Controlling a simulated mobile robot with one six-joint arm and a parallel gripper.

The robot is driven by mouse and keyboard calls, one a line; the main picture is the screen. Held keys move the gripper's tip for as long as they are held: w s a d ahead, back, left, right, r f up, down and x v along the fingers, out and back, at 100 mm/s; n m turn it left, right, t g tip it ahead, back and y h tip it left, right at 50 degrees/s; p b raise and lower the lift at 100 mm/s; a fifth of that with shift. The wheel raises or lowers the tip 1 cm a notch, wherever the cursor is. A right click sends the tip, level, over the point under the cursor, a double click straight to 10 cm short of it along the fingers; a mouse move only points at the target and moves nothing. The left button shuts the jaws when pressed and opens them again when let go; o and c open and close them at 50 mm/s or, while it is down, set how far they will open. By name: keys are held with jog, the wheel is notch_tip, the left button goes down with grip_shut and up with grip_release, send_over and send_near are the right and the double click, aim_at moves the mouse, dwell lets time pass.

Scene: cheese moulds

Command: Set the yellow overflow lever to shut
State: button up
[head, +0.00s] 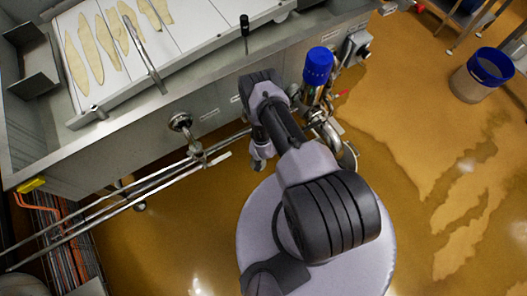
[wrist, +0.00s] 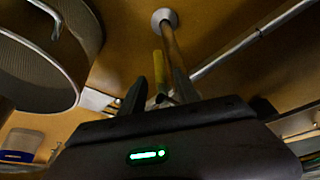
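A thin yellow bar, which looks like the overflow lever (wrist: 158,68), shows in the wrist view beside a tan, pipe-like bar with a round white end. I cannot tell from its angle whether it is set open or shut. My gripper (wrist: 158,88) has its two dark fingers apart, with the yellow bar seen in the gap between them. I cannot tell whether either finger touches it. In the head view my gripper (head: 262,158) points down beside the vat's front wall. No yellow lever shows near it there; my arm may hide it.
The steel vat (head: 75,170) stands along the left and top. Pipes (head: 120,205) run low in front of it. A blue-topped valve (head: 318,66) stands right of my arm. A yellow piece (head: 31,185) sits at the vat's left corner. The wet floor at right is open, with a bucket (head: 475,85).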

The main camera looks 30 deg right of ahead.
jog(key=b+x, duration=0.1)
jog(key=x, duration=0.2)
jog(key=shift+f, duration=0.15)
grip_shut()
jog(key=shift+w, duration=0.1)
dwell(1.2)
